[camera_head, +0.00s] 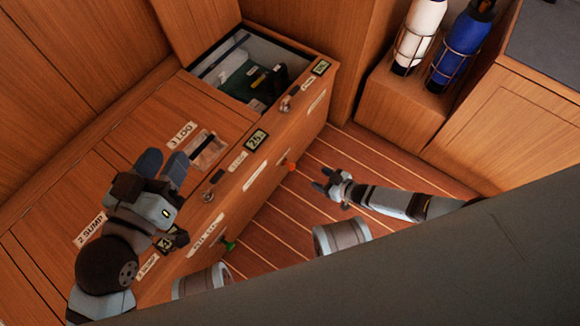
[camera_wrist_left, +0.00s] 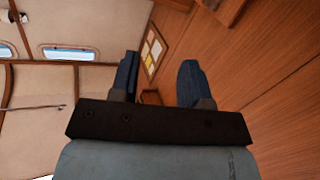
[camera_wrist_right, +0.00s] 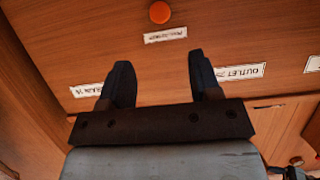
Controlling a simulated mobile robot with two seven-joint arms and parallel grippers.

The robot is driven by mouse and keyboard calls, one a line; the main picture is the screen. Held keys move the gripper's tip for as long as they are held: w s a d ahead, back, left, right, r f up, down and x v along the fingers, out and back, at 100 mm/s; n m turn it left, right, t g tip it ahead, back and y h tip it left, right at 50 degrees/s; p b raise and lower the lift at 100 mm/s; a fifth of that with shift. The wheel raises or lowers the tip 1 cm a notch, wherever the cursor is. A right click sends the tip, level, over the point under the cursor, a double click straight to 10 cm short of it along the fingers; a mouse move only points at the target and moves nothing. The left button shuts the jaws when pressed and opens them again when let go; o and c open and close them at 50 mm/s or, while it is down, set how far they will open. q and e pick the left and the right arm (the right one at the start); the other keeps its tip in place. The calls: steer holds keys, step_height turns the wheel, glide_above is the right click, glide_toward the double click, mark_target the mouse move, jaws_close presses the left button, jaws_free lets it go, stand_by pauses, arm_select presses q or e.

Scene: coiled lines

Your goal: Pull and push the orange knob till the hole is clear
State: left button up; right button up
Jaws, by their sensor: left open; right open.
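The orange knob (camera_head: 291,167) sits on the front face of the wooden locker. It also shows in the right wrist view (camera_wrist_right: 159,12), at the top, above a small white label. My right gripper (camera_head: 322,180) is open and empty, a short way to the right of the knob and apart from it. My left gripper (camera_head: 162,166) is open and empty above the locker top, near the 3 LOG label (camera_head: 181,134). I cannot tell whether this is the hole.
A green knob (camera_head: 229,245) is lower on the locker front. An open compartment (camera_head: 310,65) with items inside is at the back. White (camera_head: 420,28) and blue (camera_head: 462,42) bottles stand in racks at upper right. The striped floor (camera_head: 390,160) beside the locker is clear.

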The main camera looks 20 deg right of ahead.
mark_target(294, 168)
steer(key=b+x, duration=0.6)
steer(key=x, duration=0.5)
steer(key=shift+w+a+f, duration=0.1)
steer(key=shift+f, duration=0.05)
arm_select(q)
steer(key=shift+w+a+m+t+h, duration=0.4)
steer(key=shift+w+m, duration=0.3)
steer(key=shift+m, duration=0.35)
steer(key=shift+w+a+m+t+h, duration=0.2)
steer(key=shift+w+a+m+t, duration=0.4)
steer(key=shift+m, duration=0.45)
arm_select(e)
steer(key=shift+w+a+f, duration=0.1)
steer(key=shift+w+a, duration=0.3)
steer(key=shift+w, duration=0.15)
arm_select(q)
steer(key=shift+w+d, duration=0.1)
arm_select(e)
steer(key=shift+c, duration=0.5)
